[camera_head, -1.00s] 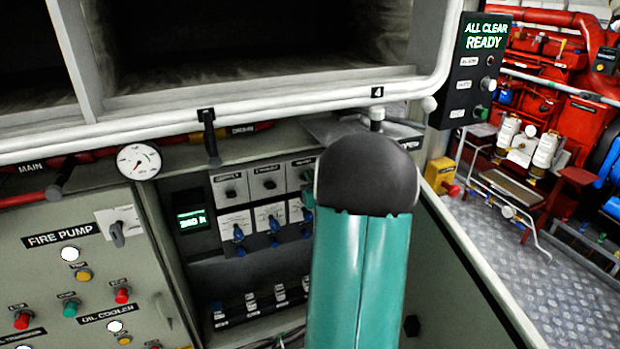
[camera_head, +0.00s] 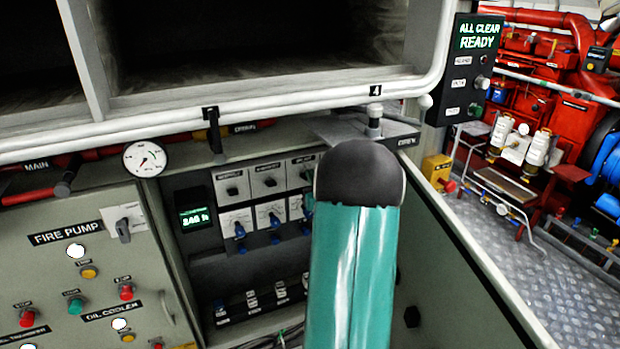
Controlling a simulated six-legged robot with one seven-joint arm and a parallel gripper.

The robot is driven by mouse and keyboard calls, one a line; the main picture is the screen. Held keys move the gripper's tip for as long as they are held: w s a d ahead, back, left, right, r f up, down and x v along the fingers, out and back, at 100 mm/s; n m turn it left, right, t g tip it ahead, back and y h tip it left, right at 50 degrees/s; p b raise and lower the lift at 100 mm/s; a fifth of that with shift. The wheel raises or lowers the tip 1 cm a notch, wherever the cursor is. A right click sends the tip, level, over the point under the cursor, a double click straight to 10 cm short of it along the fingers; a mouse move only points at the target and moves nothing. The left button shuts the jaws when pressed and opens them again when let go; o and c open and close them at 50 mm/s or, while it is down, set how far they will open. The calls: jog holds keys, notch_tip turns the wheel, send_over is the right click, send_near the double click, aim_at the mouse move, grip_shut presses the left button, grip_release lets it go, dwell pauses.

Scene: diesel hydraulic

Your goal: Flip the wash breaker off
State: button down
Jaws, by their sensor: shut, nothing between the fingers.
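An open cabinet holds a row of small breakers with white levers (camera_head: 252,301) near its bottom. Their labels are too small to read, so I cannot tell which is the wash breaker. Above them are several blue-handled switches (camera_head: 240,229) on white plates, with a row of dark knobs (camera_head: 268,182) higher up. My teal arm with its dark rounded joint stands in front of the cabinet's right side and covers part of these rows. My gripper is not visible; the arm hides whatever is behind it.
A small green-lit display (camera_head: 194,218) is at the cabinet's left. The fire pump panel (camera_head: 85,270) stands left. An open cabinet door (camera_head: 450,270) stands right of my arm. A white rail (camera_head: 250,117) crosses above. Red machinery (camera_head: 570,110) is at far right.

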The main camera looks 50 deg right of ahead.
notch_tip(320, 180, down, 2)
jog(key=shift+s+a+f+t+h, duration=0.1)
jog(key=shift+t+h, duration=0.15)
jog(key=shift+t, duration=0.2)
jog(key=shift+s+a+f+t+h, duration=0.1)
jog(key=shift+t+h, duration=0.15)
jog(key=shift+t, duration=0.2)
jog(key=shift+w+r, duration=0.1)
jog(key=shift+r, duration=0.05)
